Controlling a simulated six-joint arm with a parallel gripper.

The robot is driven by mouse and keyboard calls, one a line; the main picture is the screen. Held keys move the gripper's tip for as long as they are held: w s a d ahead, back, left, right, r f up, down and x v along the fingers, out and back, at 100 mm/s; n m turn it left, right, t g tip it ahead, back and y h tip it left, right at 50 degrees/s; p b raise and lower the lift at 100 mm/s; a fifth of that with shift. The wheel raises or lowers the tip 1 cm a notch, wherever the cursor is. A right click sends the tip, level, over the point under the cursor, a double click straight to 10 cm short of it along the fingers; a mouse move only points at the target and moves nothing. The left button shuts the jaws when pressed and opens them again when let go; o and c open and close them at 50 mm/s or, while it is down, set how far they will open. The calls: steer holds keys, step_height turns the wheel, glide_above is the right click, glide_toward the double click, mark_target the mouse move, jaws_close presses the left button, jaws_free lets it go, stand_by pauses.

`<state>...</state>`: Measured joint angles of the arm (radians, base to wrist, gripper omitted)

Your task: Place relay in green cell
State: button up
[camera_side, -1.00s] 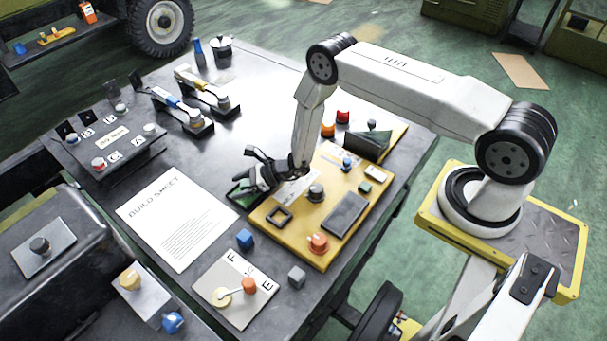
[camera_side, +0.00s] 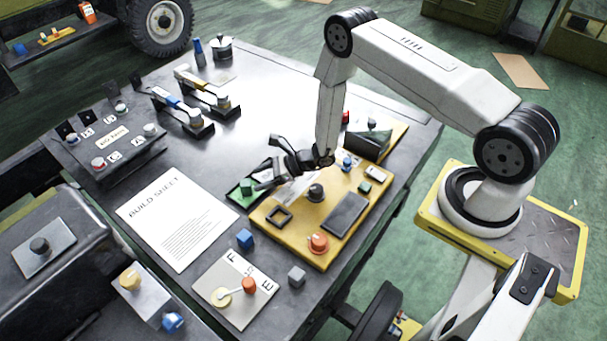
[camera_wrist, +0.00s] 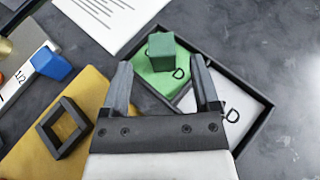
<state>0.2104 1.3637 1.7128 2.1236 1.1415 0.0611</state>
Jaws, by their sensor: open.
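A small green cube (camera_wrist: 162,49), which I take to be the relay, sits on the green cell (camera_wrist: 158,82) of a dark-rimmed tray (camera_wrist: 262,122). In the side view the cube (camera_side: 246,187) stands in the tray at the left of the yellow board. My gripper (camera_wrist: 160,66) is open and empty, its two fingers apart with the cube just beyond the tips. In the side view my gripper (camera_side: 267,163) is above the tray's right side and covers part of it. The tray's other cell (camera_wrist: 235,108) is white and carries a letter.
A yellow board (camera_side: 290,240) with a black square frame (camera_wrist: 64,127), knobs and a grey panel lies beside the tray. A blue cube (camera_wrist: 50,64) is near its left edge. A build sheet (camera_side: 178,222) lies flat to the left. Bare table surrounds the tray's far side.

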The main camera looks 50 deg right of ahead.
steer(key=shift+v, duration=2.7)
steer(key=shift+a+r+n, duration=0.3)
steer(key=shift+a+r, duration=0.05)
steer(key=s+a+r+n+g, duration=0.5)
steer(key=s+r+n+g, duration=0.4)
steer(key=r+n, duration=0.15)
steer(key=s+d+r+n+t+h, duration=0.1)
steer(key=s+d+r+n+h, duration=0.2)
steer(key=n, duration=0.5)
steer(key=s+d+r+n+t+h, duration=0.1)
steer(key=s+d+r+n+h, duration=0.2)
steer(key=r+n+h, duration=0.3)
steer(key=shift+s+r+n, duration=0.4)
steer(key=shift+r+n, duration=0.55)
steer(key=shift+r, duration=0.15)
